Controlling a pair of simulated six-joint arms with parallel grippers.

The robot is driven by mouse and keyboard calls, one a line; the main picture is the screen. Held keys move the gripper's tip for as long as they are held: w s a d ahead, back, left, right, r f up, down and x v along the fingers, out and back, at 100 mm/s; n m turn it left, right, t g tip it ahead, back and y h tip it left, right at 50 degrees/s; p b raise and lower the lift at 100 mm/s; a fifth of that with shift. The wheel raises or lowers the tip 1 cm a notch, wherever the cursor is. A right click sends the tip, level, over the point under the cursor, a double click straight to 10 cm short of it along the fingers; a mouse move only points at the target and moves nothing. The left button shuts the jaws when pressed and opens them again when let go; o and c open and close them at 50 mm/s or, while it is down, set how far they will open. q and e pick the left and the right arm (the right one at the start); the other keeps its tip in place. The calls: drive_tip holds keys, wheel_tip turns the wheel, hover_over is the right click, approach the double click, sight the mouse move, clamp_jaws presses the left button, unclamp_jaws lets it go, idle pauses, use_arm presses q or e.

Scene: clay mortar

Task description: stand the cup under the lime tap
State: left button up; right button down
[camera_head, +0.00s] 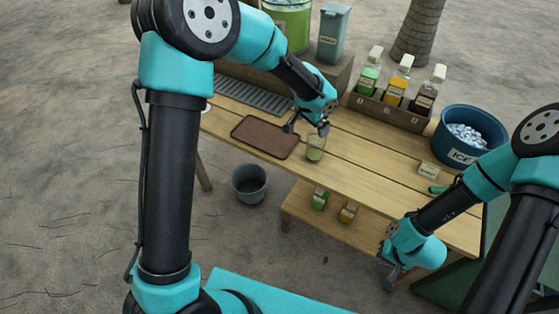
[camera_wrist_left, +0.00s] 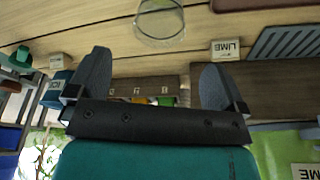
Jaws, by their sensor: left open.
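The clear cup (camera_head: 316,148), greenish in the head view, stands upright on the wooden table. It also shows at the top edge of the left wrist view (camera_wrist_left: 158,24). My left gripper (camera_head: 306,127) is open and empty beside the cup, apart from it; its spread fingers show in the wrist view (camera_wrist_left: 158,85). The green lime dispenser (camera_head: 290,22) stands at the back; its tap is hidden behind my left arm. A LIME label block (camera_wrist_left: 227,50) shows in the wrist view. My right gripper (camera_head: 393,277) hangs at the table's front right; its finger gap is unclear.
A brown mat (camera_head: 265,137) lies left of the cup, with a grey slatted drip tray (camera_head: 255,94) behind it. A bottle crate (camera_head: 388,108) and a blue ice tub (camera_head: 468,135) stand to the right. A grey bin (camera_head: 335,35) stands at the back. A bucket (camera_head: 249,184) is below.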

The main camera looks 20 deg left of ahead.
use_arm(q)
drive_tip(key=s+a+f+n+g+h, duration=0.1)
drive_tip(key=s+a+f+n, duration=0.15)
drive_tip(key=s+f, duration=0.35)
drive_tip(key=s+a+f+n+g+h, duration=0.1)
drive_tip(key=s+a+f, duration=0.25)
drive_tip(key=f, duration=0.55)
drive_tip(key=s+a+f+n, duration=0.2)
drive_tip(key=s+f, duration=0.3)
drive_tip(key=s, duration=0.4)
drive_tip(key=s+a+f+n, duration=0.3)
drive_tip(key=s+a+f, duration=0.2)
drive_tip(key=s, duration=0.3)
drive_tip(key=shift+s, duration=0.4)
drive_tip(key=shift+o, duration=0.2)
drive_tip(key=shift+n, duration=0.25)
